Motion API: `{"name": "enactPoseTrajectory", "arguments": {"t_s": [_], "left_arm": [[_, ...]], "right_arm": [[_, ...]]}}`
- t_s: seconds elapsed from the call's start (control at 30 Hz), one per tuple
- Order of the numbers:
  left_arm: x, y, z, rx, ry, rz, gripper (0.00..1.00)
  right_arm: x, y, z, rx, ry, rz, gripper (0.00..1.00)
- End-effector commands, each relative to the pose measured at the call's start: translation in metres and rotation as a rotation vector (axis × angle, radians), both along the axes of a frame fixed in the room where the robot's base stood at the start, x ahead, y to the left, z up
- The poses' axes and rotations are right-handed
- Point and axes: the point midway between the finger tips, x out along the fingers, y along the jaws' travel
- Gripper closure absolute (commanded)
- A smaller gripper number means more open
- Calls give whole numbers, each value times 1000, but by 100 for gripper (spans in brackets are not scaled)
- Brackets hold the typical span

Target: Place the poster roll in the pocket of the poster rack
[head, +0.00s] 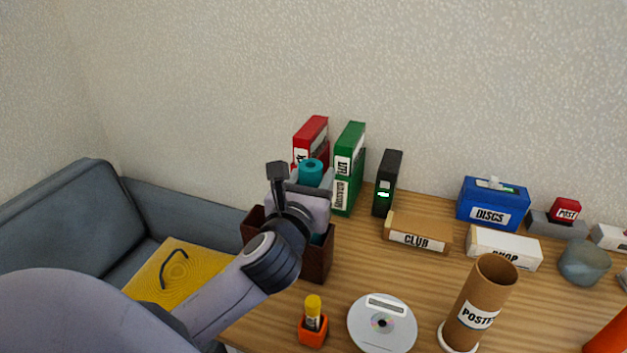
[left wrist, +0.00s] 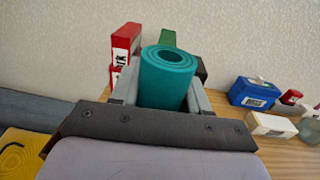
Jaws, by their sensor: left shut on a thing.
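The teal poster roll (head: 311,171) is upright between the fingers of my left gripper (head: 308,188), which is shut on it. The roll (left wrist: 167,82) also shows in the left wrist view, its spiral top end facing up. In the head view the gripper and roll appear above a dark brown open box (head: 319,262), largely hidden by my arm. The lower end of the roll is hidden. A tall brown tube with a "POSTE..." label (head: 482,302), open at the top, stands at the front right on a white base, apart from the roll. My right gripper is not in view.
Red (head: 312,134) and green (head: 347,165) binders and a black box (head: 387,183) stand behind the gripper. A CLUB tray (head: 420,230), a blue DISCS box (head: 492,203), a disc (head: 382,326) and an orange holder (head: 313,328) occupy the table. Some wood is clear between them.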

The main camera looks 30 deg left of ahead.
Motion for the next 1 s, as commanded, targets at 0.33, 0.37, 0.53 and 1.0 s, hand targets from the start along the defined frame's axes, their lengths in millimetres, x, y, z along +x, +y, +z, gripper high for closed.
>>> {"name": "enactPoseTrajectory", "arguments": {"t_s": [0.33, 0.37, 0.53, 1.0], "left_arm": [[0, 0, -2, -1, 0, 0, 48], [0, 0, -2, -1, 0, 0, 39], [0, 0, -2, -1, 0, 0, 29], [-32, -11, 0, -3, 1, -2, 29]], "right_arm": [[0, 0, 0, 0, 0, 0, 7], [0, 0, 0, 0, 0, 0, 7], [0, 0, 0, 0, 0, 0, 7], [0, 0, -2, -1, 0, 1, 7]]}}
